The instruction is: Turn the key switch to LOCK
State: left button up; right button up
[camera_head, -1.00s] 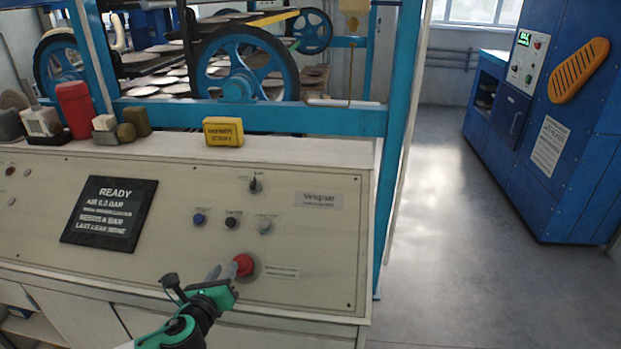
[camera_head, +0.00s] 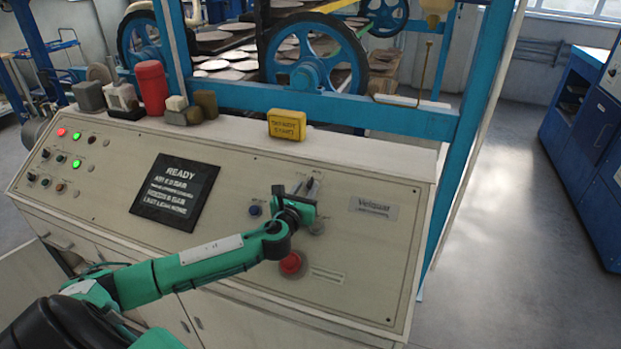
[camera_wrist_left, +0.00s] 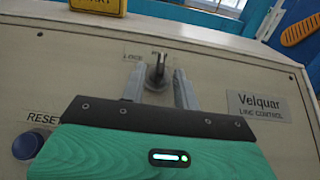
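The key switch (camera_wrist_left: 157,72) shows in the left wrist view as a dark metal key in a round collar on the cream panel, with a small LOCK label (camera_wrist_left: 132,57) at its upper left. The key looks about upright in that view. My left gripper (camera_head: 309,184) is over the upper right part of the panel. In the left wrist view my left gripper (camera_wrist_left: 160,76) is open, one finger on each side of the key, with narrow gaps. In the head view the key is hard to make out behind the fingertips. My right gripper is not in view.
A blue RESET button (camera_wrist_left: 28,145) is at the lower left in the wrist view. A red mushroom button (camera_head: 291,263) sits under my left wrist. A dark READY display (camera_head: 175,192) is to the left. A yellow block (camera_head: 287,125) stands on the ledge above.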

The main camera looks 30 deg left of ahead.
aim_at(307, 186)
pick_arm(q)
jog(key=shift+p+x, duration=0.3)
jog(key=shift+x, duration=1.65)
grip_shut()
